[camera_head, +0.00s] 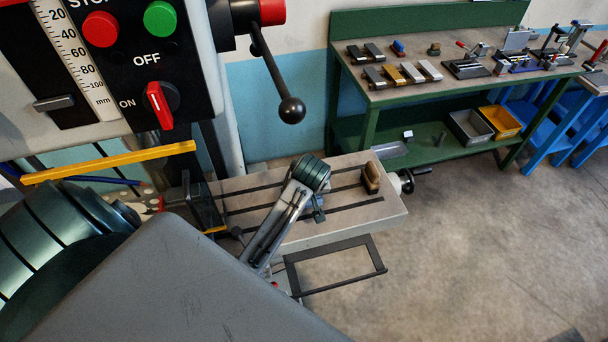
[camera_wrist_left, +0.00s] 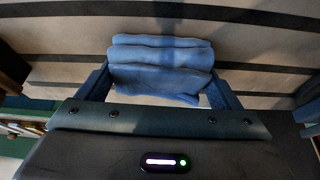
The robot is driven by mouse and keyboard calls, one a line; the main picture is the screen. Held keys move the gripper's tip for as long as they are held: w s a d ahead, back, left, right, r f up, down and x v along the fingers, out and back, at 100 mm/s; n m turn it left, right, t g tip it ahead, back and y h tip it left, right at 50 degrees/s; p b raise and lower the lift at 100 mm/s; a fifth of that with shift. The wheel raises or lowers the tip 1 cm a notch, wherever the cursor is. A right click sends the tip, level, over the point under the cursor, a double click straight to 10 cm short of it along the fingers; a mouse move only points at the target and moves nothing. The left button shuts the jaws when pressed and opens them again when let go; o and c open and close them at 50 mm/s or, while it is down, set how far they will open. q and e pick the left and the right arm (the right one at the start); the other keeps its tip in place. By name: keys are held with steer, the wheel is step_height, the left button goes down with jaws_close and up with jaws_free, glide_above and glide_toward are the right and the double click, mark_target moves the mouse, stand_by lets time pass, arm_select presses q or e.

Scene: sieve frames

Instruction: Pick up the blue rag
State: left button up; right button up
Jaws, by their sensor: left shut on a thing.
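The blue rag (camera_wrist_left: 160,68) is a folded, layered cloth in the left wrist view, lying between the two fingers of my left gripper (camera_wrist_left: 160,90). The fingers are shut on it from both sides. Behind it is the slotted grey machine table (camera_wrist_left: 60,72); I cannot tell whether the rag touches it. In the head view my left gripper (camera_head: 318,207) is low over the table (camera_head: 350,212), and the rag is mostly hidden by my wrist. My right gripper is not in view.
A brown brush-like block (camera_head: 371,178) sits on the table's right part. The drill machine's control panel (camera_head: 115,55) and lever (camera_head: 291,109) stand at upper left. A green workbench (camera_head: 440,92) with tools is behind. Floor at right is clear.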

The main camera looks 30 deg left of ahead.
arm_select(q)
steer(key=shift+r+b, duration=0.3)
steer(key=shift+r, duration=0.05)
steer(key=b+v, duration=0.2)
steer(key=shift+s+a+r, duration=0.15)
steer(key=shift+s+r, duration=0.1)
steer(key=s+b, duration=0.1)
steer(key=s, duration=0.3)
steer(key=s+d+r+b, duration=0.1)
steer(key=s, duration=0.4)
steer(key=s+d+b, duration=0.1)
steer(key=s+b, duration=0.1)
steer(key=s, duration=0.2)
steer(key=shift+s+r, duration=0.2)
steer(key=shift+r, duration=0.1)
steer(key=shift+s+r, duration=0.1)
steer(key=shift+s, duration=0.7)
steer(key=o, duration=0.4)
steer(key=shift+w, duration=0.1)
steer(key=shift+c, duration=1.4)
